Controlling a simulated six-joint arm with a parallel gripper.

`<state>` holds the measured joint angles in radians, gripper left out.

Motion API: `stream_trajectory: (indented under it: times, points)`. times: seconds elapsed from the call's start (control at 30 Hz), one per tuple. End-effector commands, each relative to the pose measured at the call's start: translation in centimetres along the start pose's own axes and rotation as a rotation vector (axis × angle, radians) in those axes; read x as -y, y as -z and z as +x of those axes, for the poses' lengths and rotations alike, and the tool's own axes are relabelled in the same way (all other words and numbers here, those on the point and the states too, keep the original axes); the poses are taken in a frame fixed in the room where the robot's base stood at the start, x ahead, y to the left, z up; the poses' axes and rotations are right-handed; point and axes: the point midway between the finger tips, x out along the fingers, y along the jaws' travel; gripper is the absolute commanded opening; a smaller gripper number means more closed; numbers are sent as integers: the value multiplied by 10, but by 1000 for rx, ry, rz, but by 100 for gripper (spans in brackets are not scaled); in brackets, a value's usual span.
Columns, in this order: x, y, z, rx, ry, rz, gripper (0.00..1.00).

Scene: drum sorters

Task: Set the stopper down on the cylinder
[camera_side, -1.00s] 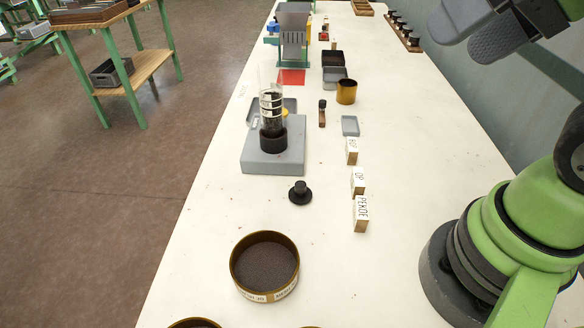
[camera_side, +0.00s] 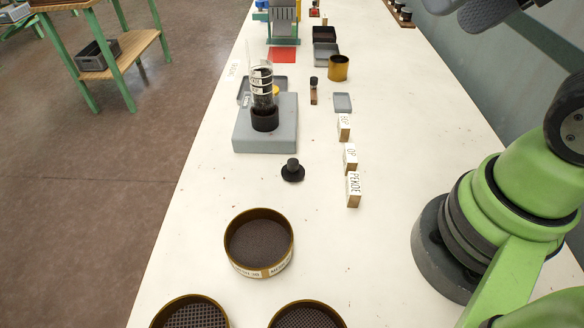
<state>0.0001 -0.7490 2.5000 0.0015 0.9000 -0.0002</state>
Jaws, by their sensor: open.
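The stopper (camera_side: 292,171) is a black disc with a short round knob. It lies on the white table in front of the grey block. The cylinder (camera_side: 261,83) is clear with dark bands and dark material inside. It stands upright in a black collar on the grey block (camera_side: 264,143), and no stopper sits on its top. My gripper is out of view; only parts of my green and grey arm show at the right.
A brass-rimmed sieve (camera_side: 232,255) stands in front of the stopper, with two more at the bottom edge. Labelled blocks (camera_side: 350,157) stand in a row to the right. A brass cup (camera_side: 338,68) and small grey tray (camera_side: 342,103) lie farther back.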

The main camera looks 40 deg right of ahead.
Motion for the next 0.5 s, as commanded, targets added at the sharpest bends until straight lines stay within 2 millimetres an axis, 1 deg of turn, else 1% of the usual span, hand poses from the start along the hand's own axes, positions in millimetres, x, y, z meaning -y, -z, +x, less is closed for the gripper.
stream_trajectory:
  times: [0.07,0.17,0.27,0.4,0.47,0.5]
  points:
    - [1,0,3,21,4,18,65]
    - [6,-2,15,99,18,88,65]
    - [13,-3,35,227,44,225,65]
    - [23,-2,69,408,86,490,65]
    - [26,-1,85,471,101,614,65]
    - [26,1,96,507,108,699,65]
